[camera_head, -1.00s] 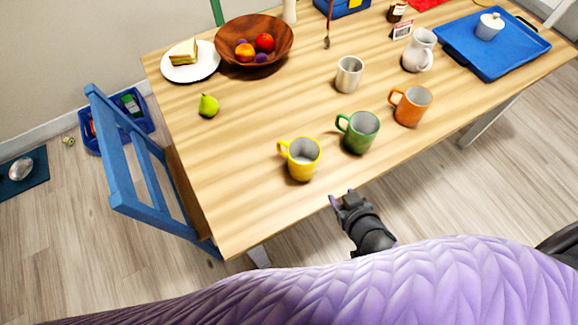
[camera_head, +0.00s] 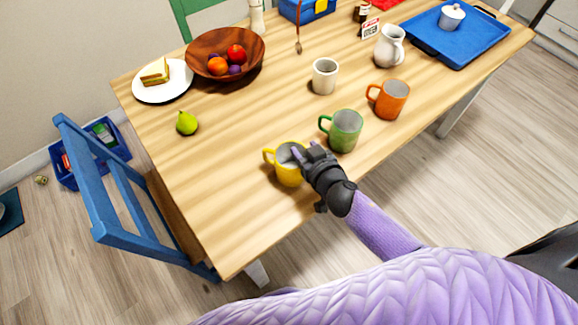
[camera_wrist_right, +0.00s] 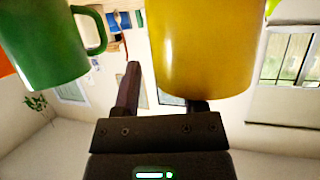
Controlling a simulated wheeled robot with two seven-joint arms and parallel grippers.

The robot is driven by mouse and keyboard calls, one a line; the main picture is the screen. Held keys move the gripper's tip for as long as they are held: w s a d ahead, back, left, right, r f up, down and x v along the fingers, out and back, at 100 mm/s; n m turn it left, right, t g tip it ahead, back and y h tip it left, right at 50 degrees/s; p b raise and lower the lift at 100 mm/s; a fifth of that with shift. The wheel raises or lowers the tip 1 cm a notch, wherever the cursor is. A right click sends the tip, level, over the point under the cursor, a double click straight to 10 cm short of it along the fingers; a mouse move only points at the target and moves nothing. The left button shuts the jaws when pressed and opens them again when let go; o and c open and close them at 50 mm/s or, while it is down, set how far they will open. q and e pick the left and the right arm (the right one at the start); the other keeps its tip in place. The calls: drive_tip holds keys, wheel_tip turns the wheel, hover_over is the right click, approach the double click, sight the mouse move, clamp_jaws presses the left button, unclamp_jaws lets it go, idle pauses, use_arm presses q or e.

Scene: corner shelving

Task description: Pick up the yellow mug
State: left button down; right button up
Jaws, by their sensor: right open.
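The yellow mug (camera_head: 288,177) stands upright near the front edge of the table, its handle pointing left. My right gripper (camera_head: 305,151) is open at the mug's right side, with one fingertip over the rim area and the other just right of the mug. In the right wrist view the yellow mug (camera_wrist_right: 205,45) fills the upper middle, close to the fingers. One finger shows beside it and the other is partly hidden by the mug. I cannot tell whether either finger touches it. My left gripper is not in view.
A green mug (camera_head: 345,131) stands close to the right of my gripper. An orange mug (camera_head: 391,100), a white cup (camera_head: 325,76) and a white pitcher (camera_head: 390,46) stand beyond. A pear (camera_head: 187,123) lies at left. A blue chair (camera_head: 95,185) stands at the table's left side.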

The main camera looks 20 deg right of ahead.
clamp_jaws()
drive_tip(key=shift+s+f, duration=0.1)
drive_tip(key=shift+s, duration=0.05)
idle(1.2)
